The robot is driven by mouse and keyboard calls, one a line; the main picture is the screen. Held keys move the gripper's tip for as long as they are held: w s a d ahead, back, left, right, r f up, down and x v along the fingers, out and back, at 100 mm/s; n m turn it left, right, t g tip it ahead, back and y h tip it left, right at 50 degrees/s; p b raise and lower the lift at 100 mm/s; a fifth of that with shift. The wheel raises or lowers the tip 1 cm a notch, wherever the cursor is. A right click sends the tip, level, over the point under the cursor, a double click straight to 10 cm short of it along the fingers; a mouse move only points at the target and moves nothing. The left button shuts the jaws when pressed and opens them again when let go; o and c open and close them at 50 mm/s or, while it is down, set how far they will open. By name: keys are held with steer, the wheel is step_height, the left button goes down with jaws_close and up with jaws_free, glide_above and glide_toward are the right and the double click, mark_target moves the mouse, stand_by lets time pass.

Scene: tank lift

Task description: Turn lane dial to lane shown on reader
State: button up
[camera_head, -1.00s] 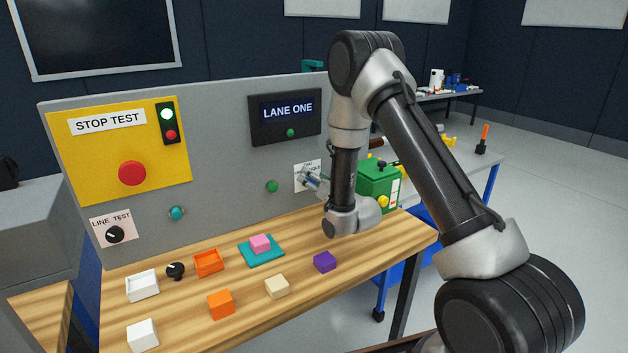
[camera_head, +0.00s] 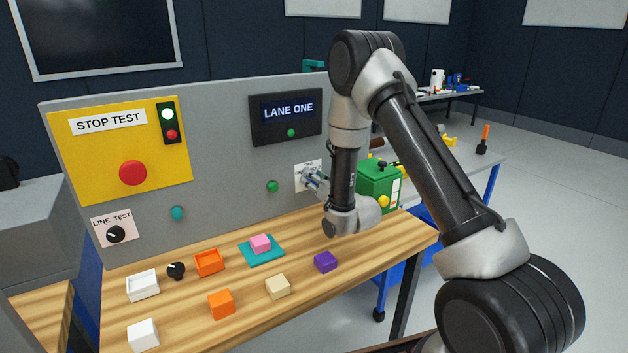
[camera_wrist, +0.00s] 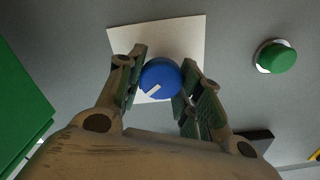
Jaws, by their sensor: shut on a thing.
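The reader (camera_head: 285,115) on the grey panel shows LANE ONE, with a green lamp below the text. The lane dial (camera_wrist: 160,77) is a round blue knob with a white pointer mark, in front of a white label plate (camera_wrist: 185,35). The plate also shows in the head view (camera_head: 303,178), partly hidden by my gripper and arm. My gripper (camera_wrist: 160,88) is shut on the blue dial, one finger on each side. In the wrist view the white mark points to the lower left. The lane lettering on the plate cannot be read.
A green button (camera_wrist: 274,57) sits beside the plate. A green box (camera_head: 375,185) stands close behind my arm. The wooden bench (camera_head: 190,325) below holds small blocks and trays. The yellow stop panel (camera_head: 75,170) is far to the left.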

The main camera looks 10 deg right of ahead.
steer(key=n, duration=1.1)
steer(key=shift+a, duration=0.15)
steer(key=n, duration=0.5)
steer(key=shift+s+f+n, duration=0.1)
steer(key=shift+n, duration=0.3)
steer(key=n, duration=0.6)
steer(key=shift+f, duration=0.1)
steer(key=shift+a, duration=0.1)
steer(key=o, duration=1)
steer(key=shift+o, duration=0.2)
steer(key=shift+s, duration=0.1)
